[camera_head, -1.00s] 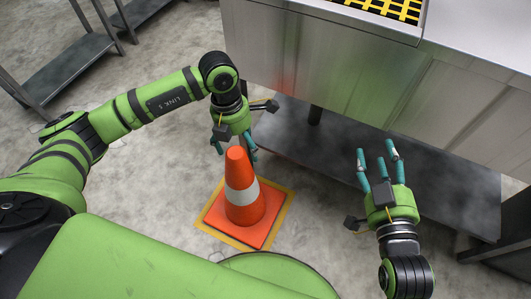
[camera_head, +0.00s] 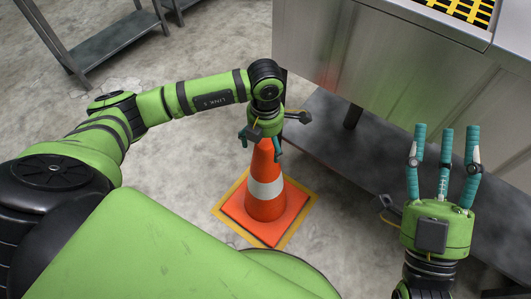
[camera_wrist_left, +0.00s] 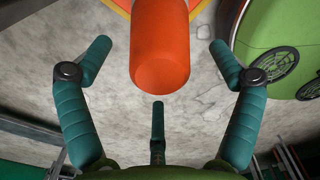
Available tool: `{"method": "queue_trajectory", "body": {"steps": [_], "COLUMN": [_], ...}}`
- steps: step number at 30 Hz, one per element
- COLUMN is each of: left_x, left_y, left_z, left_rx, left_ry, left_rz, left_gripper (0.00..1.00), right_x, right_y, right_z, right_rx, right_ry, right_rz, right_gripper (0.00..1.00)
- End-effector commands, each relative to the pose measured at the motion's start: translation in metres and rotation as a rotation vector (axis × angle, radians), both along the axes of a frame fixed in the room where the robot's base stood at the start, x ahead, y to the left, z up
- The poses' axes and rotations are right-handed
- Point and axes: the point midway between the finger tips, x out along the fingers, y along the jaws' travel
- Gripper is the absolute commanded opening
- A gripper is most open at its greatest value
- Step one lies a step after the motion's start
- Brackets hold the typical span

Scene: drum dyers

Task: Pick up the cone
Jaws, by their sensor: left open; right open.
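The orange cone (camera_head: 265,205) with a white band stands upright on its square base on the floor, inside a yellow-edged square (camera_head: 221,211). My left gripper (camera_head: 262,146) is open just above the cone, its teal fingers around or close beside the tip. In the left wrist view the cone's tip (camera_wrist_left: 160,60) lies between the open fingers of my left gripper (camera_wrist_left: 158,95); I cannot tell whether any finger touches it. My right gripper (camera_head: 443,165) is open and empty at the right, fingers pointing up in the picture.
A metal cabinet (camera_head: 370,60) with a low dark shelf (camera_head: 340,140) stands behind and right of the cone. A grey metal rack (camera_head: 110,45) stands at the far left. The concrete floor (camera_head: 215,100) left of the cone is clear.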

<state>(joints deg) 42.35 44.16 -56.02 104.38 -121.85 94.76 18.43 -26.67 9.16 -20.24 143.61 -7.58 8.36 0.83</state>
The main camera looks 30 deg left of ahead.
Motion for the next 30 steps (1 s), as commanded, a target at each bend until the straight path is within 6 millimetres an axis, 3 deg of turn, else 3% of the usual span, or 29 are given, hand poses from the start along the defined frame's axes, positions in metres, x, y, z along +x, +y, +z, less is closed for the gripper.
{"method": "queue_trajectory", "body": {"steps": [6, 14, 15, 16, 21, 22, 30], "left_x": [0.0, 0.0, 0.0, 0.0, 0.0, 0.0, 0.001], "left_y": [0.0, 0.0, 0.0, 0.0, 0.0, 0.0, 0.0], "left_z": [-0.014, -0.015, -0.015, -0.014, -0.015, -0.015, -0.013], "left_rx": [0.0, 0.0, 0.0, 0.0, 0.0, -0.001, -0.002], "left_ry": [0.0, 0.0, 0.0, 0.0, 0.0, 0.001, -0.003], "left_rz": [-0.001, -0.001, -0.001, -0.001, -0.001, -0.001, -0.001], "left_gripper": [0.92, 0.92, 0.88, 0.76, 0.08, 0.03, 0.03], "right_x": [-0.019, -0.022, -0.021, -0.021, -0.021, -0.021, -0.021], "right_y": [0.002, 0.002, 0.002, 0.002, 0.002, 0.002, 0.002], "right_z": [0.019, 0.022, 0.022, 0.022, 0.022, 0.022, 0.022], "right_rx": [0.041, 0.046, 0.045, 0.045, 0.046, 0.046, 0.045], "right_ry": [-0.13, -0.147, -0.146, -0.146, -0.145, -0.145, -0.144], "right_rz": [0.027, 0.03, 0.03, 0.03, 0.029, 0.029, 0.029], "right_gripper": [0.52, 0.52, 0.52, 0.52, 0.52, 0.52, 0.52]}}
